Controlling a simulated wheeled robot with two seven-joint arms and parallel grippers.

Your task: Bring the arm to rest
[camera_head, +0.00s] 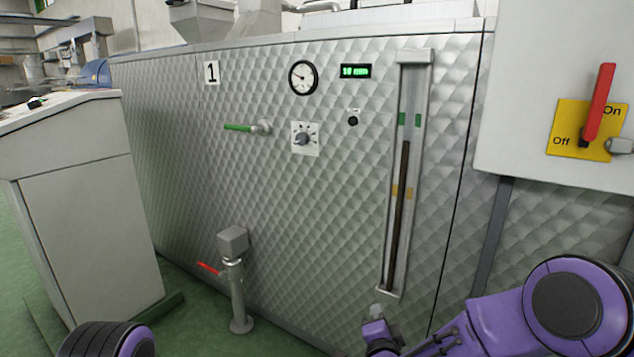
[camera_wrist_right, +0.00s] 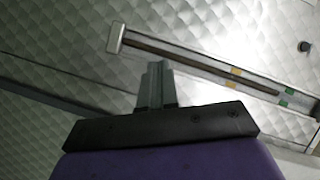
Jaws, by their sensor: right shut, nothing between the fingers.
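My right arm (camera_head: 500,322) comes in at the lower right in the head view, purple with a dark round joint cover. My right gripper (camera_head: 376,312) is small at the bottom, in front of the quilted steel panel, below the sight gauge. In the right wrist view the gripper (camera_wrist_right: 157,72) is shut with its fingers together and nothing between them. The panel behind it looks tilted there. Whether the fingers touch the panel I cannot tell. A dark, rounded part of mine shows at the bottom left of the head view; my left gripper is not visible.
The steel machine front (camera_head: 330,210) carries a dial (camera_head: 303,77), a knob (camera_head: 302,140), a green lever (camera_head: 240,128) and a gauge (camera_head: 432,60). A switch box (camera_head: 520,60) with a red lever (camera_head: 600,100) hangs at right. A valve post (camera_head: 237,290) and grey console (camera_head: 85,220) stand left.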

